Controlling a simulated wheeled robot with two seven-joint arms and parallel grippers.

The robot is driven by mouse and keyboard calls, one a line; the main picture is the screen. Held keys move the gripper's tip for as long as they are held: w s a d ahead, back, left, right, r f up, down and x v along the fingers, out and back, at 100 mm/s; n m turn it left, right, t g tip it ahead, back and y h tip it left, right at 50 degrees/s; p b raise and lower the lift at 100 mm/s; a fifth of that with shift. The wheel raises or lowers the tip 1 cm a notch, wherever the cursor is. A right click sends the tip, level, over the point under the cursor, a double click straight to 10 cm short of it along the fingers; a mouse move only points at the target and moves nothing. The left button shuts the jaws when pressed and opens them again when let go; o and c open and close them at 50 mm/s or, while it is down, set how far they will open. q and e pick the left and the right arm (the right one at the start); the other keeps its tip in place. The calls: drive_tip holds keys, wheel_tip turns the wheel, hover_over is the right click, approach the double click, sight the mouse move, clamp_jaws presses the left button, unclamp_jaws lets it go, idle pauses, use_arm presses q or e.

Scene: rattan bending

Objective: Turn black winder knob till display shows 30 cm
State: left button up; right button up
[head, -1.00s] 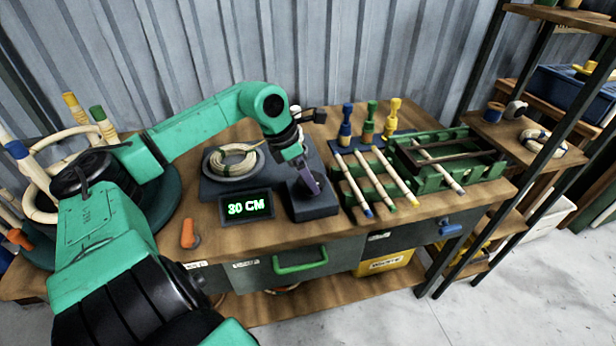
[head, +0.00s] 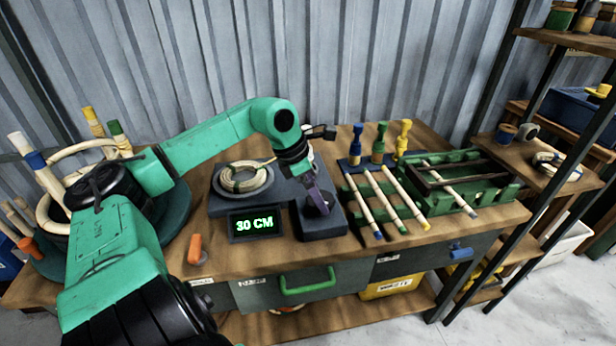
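The display (head: 254,223) on the front of the winder reads "30 CM" in green. The dark winder base (head: 216,206) carries a coil of pale rattan (head: 243,177). My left arm reaches in from the left, and its gripper (head: 318,203) points down over the dark block (head: 322,226) right of the display. The black knob is mostly hidden by the fingers there. The fingers are at the knob, but I cannot tell whether they grip it. My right gripper is not in view.
Three rattan sticks (head: 384,198) lie on a green rack right of the winder, with a green jig (head: 468,182) beyond. Blue, green and yellow handled tools (head: 379,145) stand behind. An orange handle (head: 196,248) is at the front left. Shelving (head: 540,165) stands at the right.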

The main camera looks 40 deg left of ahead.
use_arm(q)
drive_tip(key=shift+b+v, duration=0.7)
drive_tip(key=shift+v, duration=0.5)
drive_tip(key=v, duration=1.1)
drive_tip(key=shift+r, duration=0.35)
drive_tip(key=shift+a, duration=0.1)
